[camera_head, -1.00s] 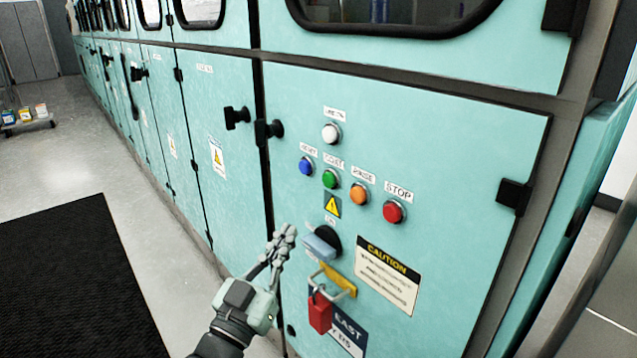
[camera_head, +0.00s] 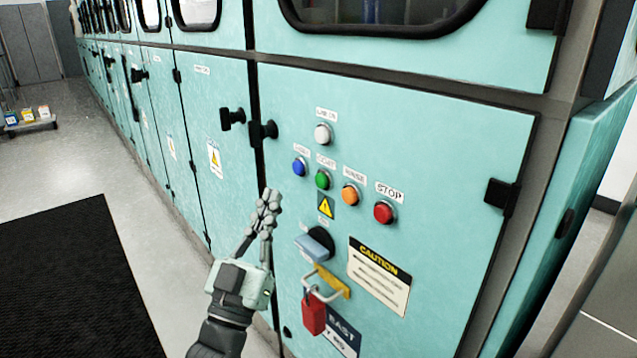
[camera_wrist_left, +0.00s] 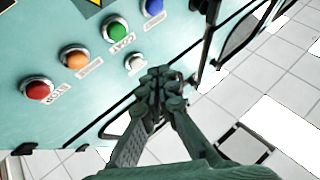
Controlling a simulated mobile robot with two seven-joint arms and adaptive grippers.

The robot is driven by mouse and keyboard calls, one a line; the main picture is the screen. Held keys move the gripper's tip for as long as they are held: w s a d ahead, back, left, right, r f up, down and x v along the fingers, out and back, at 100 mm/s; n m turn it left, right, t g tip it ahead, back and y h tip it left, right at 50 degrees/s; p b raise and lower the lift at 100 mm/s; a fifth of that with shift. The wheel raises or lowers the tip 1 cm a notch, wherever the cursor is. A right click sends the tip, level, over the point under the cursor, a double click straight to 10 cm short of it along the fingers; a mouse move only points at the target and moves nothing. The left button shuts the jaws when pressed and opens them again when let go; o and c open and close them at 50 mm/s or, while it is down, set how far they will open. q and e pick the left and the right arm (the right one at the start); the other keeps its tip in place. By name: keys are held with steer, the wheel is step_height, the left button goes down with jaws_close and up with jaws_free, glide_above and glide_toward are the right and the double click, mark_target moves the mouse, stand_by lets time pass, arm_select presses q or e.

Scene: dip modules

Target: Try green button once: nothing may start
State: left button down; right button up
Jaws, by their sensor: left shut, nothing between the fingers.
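The green button (camera_head: 322,180) sits in a row on the teal cabinet door, between a blue button (camera_head: 300,167) and an orange button (camera_head: 350,195). In the left wrist view the green button (camera_wrist_left: 115,28) is at the top, labelled "COAT". My left gripper (camera_head: 269,198) is shut and empty. In the head view it appears left of and a little below the green button, apart from it. In the left wrist view its fingertips (camera_wrist_left: 160,80) show below and right of the button. My right gripper is not in view.
A red STOP button (camera_head: 384,212) and a white button (camera_head: 323,135) are close by. Below are a rotary switch (camera_head: 315,244) and a yellow hasp with a red padlock (camera_head: 314,313). A black door handle (camera_head: 262,131) projects up left.

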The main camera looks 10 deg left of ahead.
mark_target(322, 181)
arm_select(q)
steer(key=w+d, duration=0.4)
steer(key=w, duration=0.1)
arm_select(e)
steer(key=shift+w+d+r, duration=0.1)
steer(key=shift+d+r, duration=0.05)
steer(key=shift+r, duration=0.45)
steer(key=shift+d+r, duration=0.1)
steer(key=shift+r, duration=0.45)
arm_select(q)
steer(key=shift+w, duration=0.1)
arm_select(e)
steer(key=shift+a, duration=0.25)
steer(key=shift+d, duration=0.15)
arm_select(q)
steer(key=shift+w+d, duration=0.25)
steer(key=shift+w, duration=0.05)
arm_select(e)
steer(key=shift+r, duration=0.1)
